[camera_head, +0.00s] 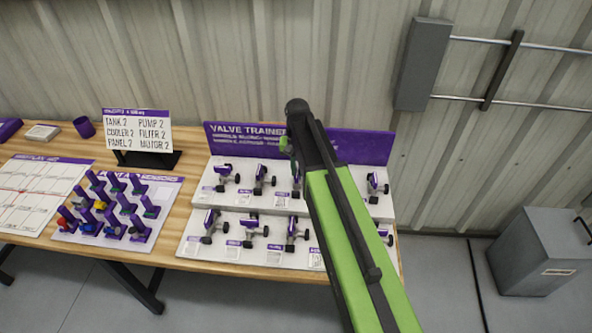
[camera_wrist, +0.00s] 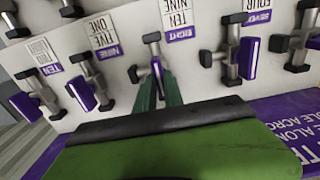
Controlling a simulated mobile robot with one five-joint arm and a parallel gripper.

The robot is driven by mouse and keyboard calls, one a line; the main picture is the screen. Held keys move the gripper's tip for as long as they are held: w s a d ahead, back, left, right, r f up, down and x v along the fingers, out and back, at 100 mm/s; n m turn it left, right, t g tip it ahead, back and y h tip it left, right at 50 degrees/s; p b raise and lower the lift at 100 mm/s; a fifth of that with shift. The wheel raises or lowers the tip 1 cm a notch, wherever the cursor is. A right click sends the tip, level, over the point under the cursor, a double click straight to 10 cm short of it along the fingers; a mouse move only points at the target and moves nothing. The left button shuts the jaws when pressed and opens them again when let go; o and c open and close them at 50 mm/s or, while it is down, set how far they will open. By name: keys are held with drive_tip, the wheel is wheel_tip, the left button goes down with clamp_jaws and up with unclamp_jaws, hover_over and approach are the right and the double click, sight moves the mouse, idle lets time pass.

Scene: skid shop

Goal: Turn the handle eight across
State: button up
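Valve eight (camera_wrist: 151,48) is in the middle of the wrist view, with its purple label "EIGHT" (camera_wrist: 179,35) beside it. Its small purple handle (camera_wrist: 157,75) stands narrow and upright in that picture, roughly along the valve's pipe. My gripper (camera_wrist: 158,85) has its two dark green fingers on either side of this handle. I cannot tell whether they touch or grip it. In the head view my green arm reaches over the valve trainer board (camera_head: 228,206), and my wrist hides part of the back row.
Neighbouring valves stand close on both sides, one by the label "SEVEN" (camera_wrist: 232,60) and one by "NINE" (camera_wrist: 92,75). The board's purple back panel (camera_head: 362,146) rises behind. A wooden table (camera_head: 186,215) holds a peg board (camera_head: 72,231) and a sign (camera_head: 138,130).

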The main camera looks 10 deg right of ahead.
clamp_jaws()
drive_tip(key=n, duration=0.8)
drive_tip(key=shift+n, duration=0.3)
drive_tip(key=n, duration=0.4)
drive_tip(key=shift+n, duration=0.3)
drive_tip(key=n, duration=0.4)
drive_tip(key=shift+n, duration=0.3)
